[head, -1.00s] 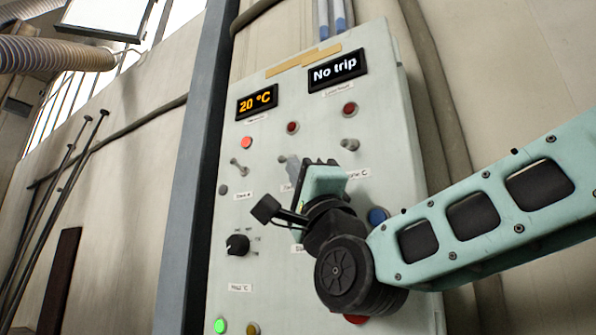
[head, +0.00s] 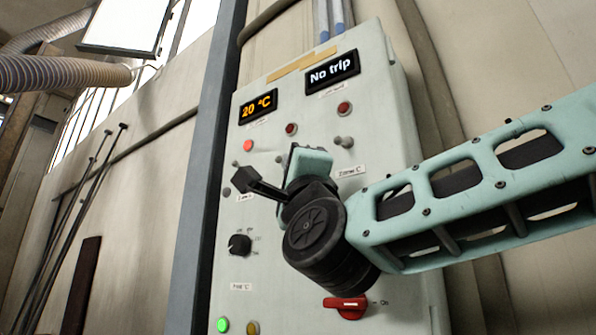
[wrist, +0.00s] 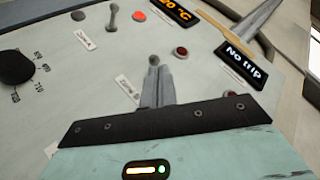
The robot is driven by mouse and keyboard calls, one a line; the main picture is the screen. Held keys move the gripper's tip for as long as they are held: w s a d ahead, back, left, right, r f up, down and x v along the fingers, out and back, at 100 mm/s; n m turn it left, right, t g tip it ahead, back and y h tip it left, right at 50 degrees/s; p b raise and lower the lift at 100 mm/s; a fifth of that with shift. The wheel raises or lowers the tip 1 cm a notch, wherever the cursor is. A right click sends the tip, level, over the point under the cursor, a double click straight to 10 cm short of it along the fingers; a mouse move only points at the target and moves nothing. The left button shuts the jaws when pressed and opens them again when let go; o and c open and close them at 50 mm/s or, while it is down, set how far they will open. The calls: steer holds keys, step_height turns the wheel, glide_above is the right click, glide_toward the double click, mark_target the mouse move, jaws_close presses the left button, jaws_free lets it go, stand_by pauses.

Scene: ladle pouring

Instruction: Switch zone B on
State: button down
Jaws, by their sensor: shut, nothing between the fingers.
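The zone B toggle (wrist: 153,61) shows as a small grey tip just past my fingertips in the wrist view, its lower part hidden by them. Its label (wrist: 127,88) is beside it, partly legible. The lamp beside it (wrist: 181,52) is dark red, unlit; it also shows in the head view (head: 291,129). My gripper (wrist: 155,80) is shut and empty, its tips close to the toggle; I cannot tell whether they touch. In the head view my wrist hides the zone B toggle.
The zone A toggle (wrist: 112,18) has a lit lamp (head: 248,146). The zone C toggle (head: 344,142) has an unlit lamp (head: 344,109). Displays read 20 °C (head: 258,106) and No trip (head: 332,72). A black knob (head: 239,245) and red rotary switch (head: 350,307) sit lower on the panel.

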steer(key=shift+s+a+m+h, duration=0.1)
steer(key=shift+m+h, duration=0.6)
steer(key=shift+m, duration=0.1)
steer(key=m+h, duration=0.1)
steer(key=r+m+g+h, duration=0.1)
steer(key=m+h, duration=0.1)
steer(key=m+g+h, duration=0.1)
steer(key=m, duration=0.1)
steer(key=shift+s+a+r+b, duration=0.2)
steer(key=shift+s+r+b, duration=0.05)
steer(key=shift+r+b, duration=0.05)
steer(key=b+v, duration=0.6)
steer(key=v, duration=1.1)
steer(key=shift+s, duration=0.2)
steer(key=shift+a+f, duration=0.1)
